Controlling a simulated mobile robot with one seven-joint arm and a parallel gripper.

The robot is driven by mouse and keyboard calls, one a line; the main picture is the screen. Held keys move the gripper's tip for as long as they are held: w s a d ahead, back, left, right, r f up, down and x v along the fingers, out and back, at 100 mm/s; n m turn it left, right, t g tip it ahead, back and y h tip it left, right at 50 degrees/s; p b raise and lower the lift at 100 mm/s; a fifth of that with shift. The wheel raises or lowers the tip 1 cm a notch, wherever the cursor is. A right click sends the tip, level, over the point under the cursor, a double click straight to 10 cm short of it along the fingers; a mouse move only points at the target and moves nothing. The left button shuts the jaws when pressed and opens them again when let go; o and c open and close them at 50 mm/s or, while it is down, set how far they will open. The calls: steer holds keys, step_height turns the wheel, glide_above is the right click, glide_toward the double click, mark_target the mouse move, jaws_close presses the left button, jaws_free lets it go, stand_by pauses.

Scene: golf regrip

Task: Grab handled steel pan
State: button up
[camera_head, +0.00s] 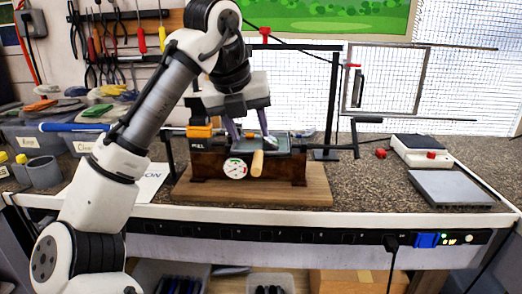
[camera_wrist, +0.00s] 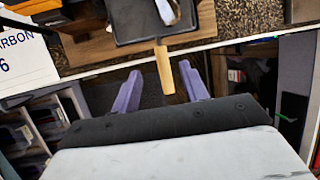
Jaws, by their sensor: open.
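The steel pan (camera_head: 277,151) is a shallow dark grey tray with a pale wooden handle (camera_head: 257,163) pointing toward the front. It sits on the brown box-like stand with a round gauge. In the wrist view the pan (camera_wrist: 135,32) is at the top, cut off by the edge, and its handle (camera_wrist: 164,70) points down toward my gripper. My gripper (camera_head: 250,136) is open, with two purple fingers pointing down over the pan area. In the wrist view the handle's end lies between the fingertips of my gripper (camera_wrist: 159,70); contact does not show.
The gauge stand (camera_head: 207,167) rests on a wooden board (camera_head: 300,190) at the bench's front. A black post frame (camera_head: 333,100) rises behind. A white scale (camera_head: 420,150) and grey plate (camera_head: 450,188) lie right. Bins with tools stand left. A shiny piece (camera_wrist: 167,10) lies in the pan.

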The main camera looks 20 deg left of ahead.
mark_target(258, 152)
steer(key=shift+x, duration=3.3)
steer(key=shift+d+r, duration=0.1)
steer(key=shift+d, duration=0.05)
jaws_close()
